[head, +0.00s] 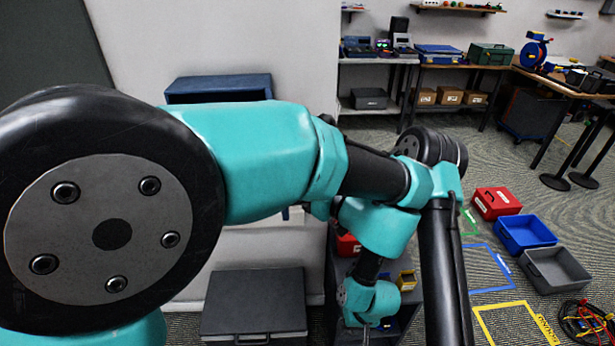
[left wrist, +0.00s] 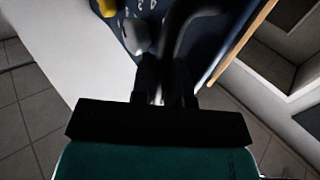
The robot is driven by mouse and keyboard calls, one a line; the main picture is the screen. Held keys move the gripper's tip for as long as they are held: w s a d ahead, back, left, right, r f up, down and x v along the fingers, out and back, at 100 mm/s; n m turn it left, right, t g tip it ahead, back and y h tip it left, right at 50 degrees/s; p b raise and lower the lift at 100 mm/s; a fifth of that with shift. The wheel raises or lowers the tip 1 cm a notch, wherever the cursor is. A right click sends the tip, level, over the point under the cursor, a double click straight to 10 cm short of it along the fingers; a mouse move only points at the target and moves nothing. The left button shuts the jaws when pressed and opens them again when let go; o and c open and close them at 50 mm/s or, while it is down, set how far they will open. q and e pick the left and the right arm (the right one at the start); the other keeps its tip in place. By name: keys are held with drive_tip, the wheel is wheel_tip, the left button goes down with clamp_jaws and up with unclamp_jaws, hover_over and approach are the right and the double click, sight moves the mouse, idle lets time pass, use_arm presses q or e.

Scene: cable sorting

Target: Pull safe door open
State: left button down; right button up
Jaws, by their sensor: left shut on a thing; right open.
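The dark blue safe (head: 218,84) stands at the back left in the head view, mostly hidden behind my large teal arm. In the left wrist view, the blue safe door (left wrist: 226,55) carries white digits, a grey knob (left wrist: 136,36) and a yellow part. My left gripper (left wrist: 165,88) is shut on the dark curved door handle (left wrist: 182,30). It is hidden in the head view. An edge strip borders the door, with a pale open space beyond it. My right gripper (head: 367,325) is low in the head view, pointing down, open, away from the safe.
A dark case (head: 255,303) lies at the bottom left. A red bin (head: 496,203), a blue bin (head: 526,234) and a grey bin (head: 555,270) stand on the floor at right. Coiled cables (head: 585,322) lie nearby. Workbenches line the back.

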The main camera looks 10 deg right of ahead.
use_arm(q)
drive_tip(key=c, duration=1.1)
unclamp_jaws()
drive_tip(key=shift+c, duration=0.2)
drive_tip(key=shift+r, duration=0.5)
drive_tip(key=r, duration=0.3)
drive_tip(key=shift+s+r, duration=0.1)
drive_tip(key=shift+s, duration=0.15)
drive_tip(key=s+a, duration=0.4)
drive_tip(key=s, duration=1.1)
drive_tip(key=shift+r, duration=0.4)
